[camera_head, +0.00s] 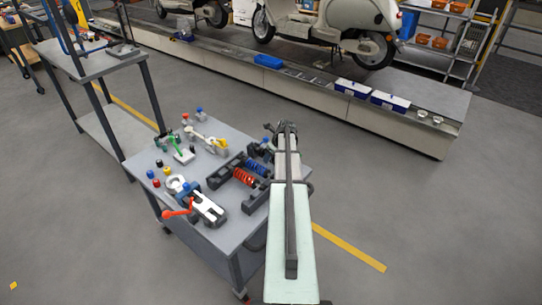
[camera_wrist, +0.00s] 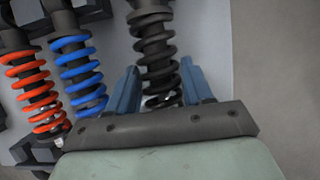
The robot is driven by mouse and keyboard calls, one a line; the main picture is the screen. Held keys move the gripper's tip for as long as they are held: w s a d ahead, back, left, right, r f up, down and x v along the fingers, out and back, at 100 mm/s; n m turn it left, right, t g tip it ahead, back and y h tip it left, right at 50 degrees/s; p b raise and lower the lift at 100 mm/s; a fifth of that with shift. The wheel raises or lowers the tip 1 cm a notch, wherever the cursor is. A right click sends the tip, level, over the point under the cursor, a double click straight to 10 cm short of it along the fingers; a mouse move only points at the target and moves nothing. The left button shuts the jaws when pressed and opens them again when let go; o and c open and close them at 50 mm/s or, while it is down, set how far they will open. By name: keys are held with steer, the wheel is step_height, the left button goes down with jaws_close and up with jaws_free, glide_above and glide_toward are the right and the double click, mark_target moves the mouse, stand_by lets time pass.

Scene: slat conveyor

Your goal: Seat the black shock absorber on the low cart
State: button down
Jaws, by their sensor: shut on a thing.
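The black shock absorber (camera_wrist: 155,45) stands out dark in the wrist view, its coil between the two blue fingers of my gripper (camera_wrist: 160,88), which is shut on it. Its upper end reaches the top edge of that view, where dark parts show. I cannot tell whether its ends rest in a holder. In the head view my gripper (camera_head: 284,128) is at the right edge of the low cart (camera_head: 224,232), and my arm mostly hides the black shock absorber there. A red shock absorber (camera_head: 243,177) and a blue one (camera_head: 256,166) lie side by side left of it on the cart.
Dark holder blocks (camera_head: 222,173) carry the red and blue shock absorbers. A clamp with a red handle (camera_head: 178,211) and several small coloured parts crowd the cart's left side. A taller bench (camera_head: 85,65) stands at the left. The conveyor (camera_head: 300,85) with scooters runs behind; floor at right is clear.

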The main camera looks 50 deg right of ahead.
steer(key=shift+c, duration=1.9)
jaws_free()
steer(key=v, duration=1.4)
steer(key=shift+s+f, duration=0.1)
